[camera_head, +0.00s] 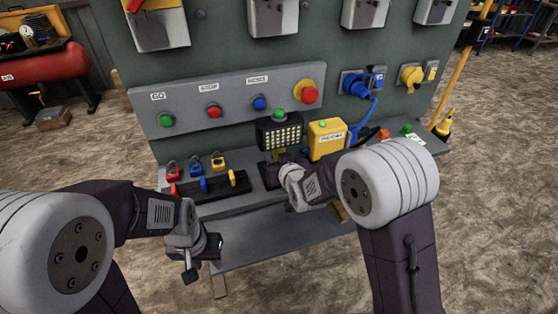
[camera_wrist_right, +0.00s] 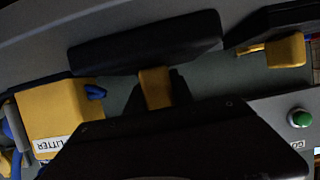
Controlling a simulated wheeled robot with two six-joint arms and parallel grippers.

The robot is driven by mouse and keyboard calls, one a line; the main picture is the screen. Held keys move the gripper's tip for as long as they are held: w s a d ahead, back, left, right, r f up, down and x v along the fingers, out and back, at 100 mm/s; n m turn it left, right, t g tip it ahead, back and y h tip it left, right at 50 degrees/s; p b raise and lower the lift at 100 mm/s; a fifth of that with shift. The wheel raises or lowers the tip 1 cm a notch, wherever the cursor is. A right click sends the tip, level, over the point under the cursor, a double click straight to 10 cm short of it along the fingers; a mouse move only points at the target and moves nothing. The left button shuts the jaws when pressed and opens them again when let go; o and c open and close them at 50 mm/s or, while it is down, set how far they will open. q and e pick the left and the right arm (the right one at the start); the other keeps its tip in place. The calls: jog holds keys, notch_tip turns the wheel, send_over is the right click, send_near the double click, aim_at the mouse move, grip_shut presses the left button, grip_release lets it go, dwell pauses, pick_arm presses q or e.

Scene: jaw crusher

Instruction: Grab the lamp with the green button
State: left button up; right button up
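The lamp (camera_head: 280,132) is a black box with a grid of lights, a green button (camera_head: 279,113) on top and a short yellow post on a dark foot. It stands on the grey shelf. In the right wrist view its head (camera_wrist_right: 165,140) fills the bottom, with the yellow post (camera_wrist_right: 155,88) above and the dark foot (camera_wrist_right: 145,40) at the top. My right arm reaches to the lamp's lower front in the head view; its fingertips cannot be made out. My left gripper (camera_head: 200,262) hangs open and empty in front of the shelf, pointing down.
A yellow splitter box (camera_head: 326,138) stands close to the lamp's right; it also shows in the right wrist view (camera_wrist_right: 55,110). A control panel (camera_head: 230,101) with buttons is behind. Several coloured padlocks (camera_head: 196,168) and a dark rack (camera_head: 210,188) are left. Blue cable (camera_head: 365,115) hangs right.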

grip_shut()
dwell(1.0)
